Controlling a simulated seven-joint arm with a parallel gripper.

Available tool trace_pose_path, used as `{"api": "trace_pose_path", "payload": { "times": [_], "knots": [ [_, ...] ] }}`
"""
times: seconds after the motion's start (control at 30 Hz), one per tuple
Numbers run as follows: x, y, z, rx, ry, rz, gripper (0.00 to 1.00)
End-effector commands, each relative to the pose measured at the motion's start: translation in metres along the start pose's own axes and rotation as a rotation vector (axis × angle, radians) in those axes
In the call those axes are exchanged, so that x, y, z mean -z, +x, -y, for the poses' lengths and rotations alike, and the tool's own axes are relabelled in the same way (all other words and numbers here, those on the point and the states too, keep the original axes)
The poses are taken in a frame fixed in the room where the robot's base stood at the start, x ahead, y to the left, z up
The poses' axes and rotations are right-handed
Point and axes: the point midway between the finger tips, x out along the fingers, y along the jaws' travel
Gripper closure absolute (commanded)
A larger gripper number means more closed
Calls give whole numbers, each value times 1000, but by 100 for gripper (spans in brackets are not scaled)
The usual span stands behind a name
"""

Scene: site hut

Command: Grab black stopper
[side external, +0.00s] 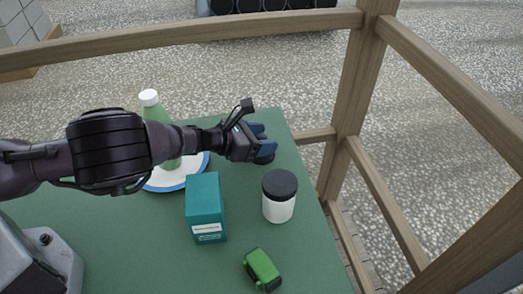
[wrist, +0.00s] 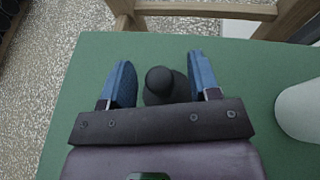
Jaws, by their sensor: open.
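The black stopper (wrist: 163,85) stands on the green table in the wrist view, with a round knob on top. My gripper (wrist: 160,80) is open, with one blue finger on each side of the stopper and a gap on both sides. The stopper's near part is hidden behind the gripper's body. In the side view my gripper (side external: 264,145) is low over the table's far right part. Only a dark edge of the stopper (side external: 265,160) shows there, beneath the fingers.
A white jar with a black lid (side external: 279,196) stands nearby, and its white side shows in the wrist view (wrist: 303,110). A teal box (side external: 206,208), a green toy-like object (side external: 262,269), a green bottle (side external: 158,128) and a blue-rimmed plate (side external: 165,184) share the table (side external: 310,255). Wooden rails (side external: 360,90) surround it.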

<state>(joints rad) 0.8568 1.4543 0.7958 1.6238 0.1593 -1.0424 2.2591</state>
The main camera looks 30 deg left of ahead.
Motion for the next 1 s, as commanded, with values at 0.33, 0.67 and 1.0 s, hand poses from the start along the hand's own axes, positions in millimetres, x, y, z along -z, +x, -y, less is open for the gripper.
{"api": "trace_pose_path", "payload": {
  "times": [0.33,0.67,1.0],
  "knots": [
    [0,18,0,0,0,0,44],
    [0,18,0,0,1,0,97],
    [-3,18,0,1,1,1,100]
  ]
}}
